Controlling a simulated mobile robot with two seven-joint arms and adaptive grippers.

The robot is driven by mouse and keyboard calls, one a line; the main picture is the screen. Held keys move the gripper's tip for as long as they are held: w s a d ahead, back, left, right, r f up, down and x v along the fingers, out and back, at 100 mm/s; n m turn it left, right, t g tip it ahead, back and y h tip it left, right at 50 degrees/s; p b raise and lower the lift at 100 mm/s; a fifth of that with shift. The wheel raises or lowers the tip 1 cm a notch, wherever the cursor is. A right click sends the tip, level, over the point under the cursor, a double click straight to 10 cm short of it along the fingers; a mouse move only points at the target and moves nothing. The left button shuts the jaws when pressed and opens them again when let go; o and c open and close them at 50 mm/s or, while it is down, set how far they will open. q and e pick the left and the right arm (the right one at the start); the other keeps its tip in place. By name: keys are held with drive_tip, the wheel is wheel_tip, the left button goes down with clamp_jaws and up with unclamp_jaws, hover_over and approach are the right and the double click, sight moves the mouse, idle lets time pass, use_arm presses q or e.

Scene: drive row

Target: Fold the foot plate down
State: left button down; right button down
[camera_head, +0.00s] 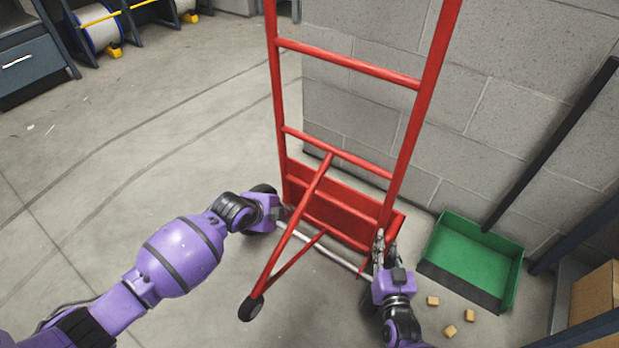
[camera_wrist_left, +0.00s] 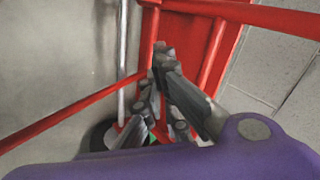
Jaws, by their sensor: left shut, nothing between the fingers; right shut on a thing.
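A red hand truck (camera_head: 434,60) stands by the block wall. Its wide red foot plate (camera_head: 335,208) is folded up against the lower frame; it also shows in the left wrist view (camera_wrist_left: 190,27). My left gripper (camera_head: 285,213) is shut and empty at the lower left of the frame, near the plate's left side and the left wheel. Its fingers (camera_wrist_left: 158,70) appear in front of the red plate in the left wrist view. My right gripper (camera_head: 379,240) is shut at the foot of the right rail, apparently on the frame; the exact contact is hidden.
A red rear support leg (camera_head: 285,240) with a black foot slants out between my arms. A green dustpan (camera_head: 475,257) with a black handle and several small wood blocks (camera_head: 450,331) lie to the right.

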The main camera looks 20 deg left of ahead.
sight(313, 173)
drive_tip(key=shift+d, duration=0.3)
use_arm(q)
drive_tip(key=w+d+r+m, duration=0.2)
drive_tip(key=w+r+m, duration=0.2)
drive_tip(key=w+r, duration=0.4)
drive_tip(key=shift+h, duration=0.3)
drive_tip(key=x, duration=1)
drive_tip(key=shift+w+d+f, duration=0.15)
drive_tip(key=shift+w+f, duration=0.1)
drive_tip(key=shift+f, duration=0.05)
use_arm(e)
drive_tip(key=shift+d, duration=0.1)
use_arm(q)
drive_tip(key=shift+w, duration=0.1)
drive_tip(key=shift+w+d, duration=0.25)
drive_tip(key=shift+w, duration=0.45)
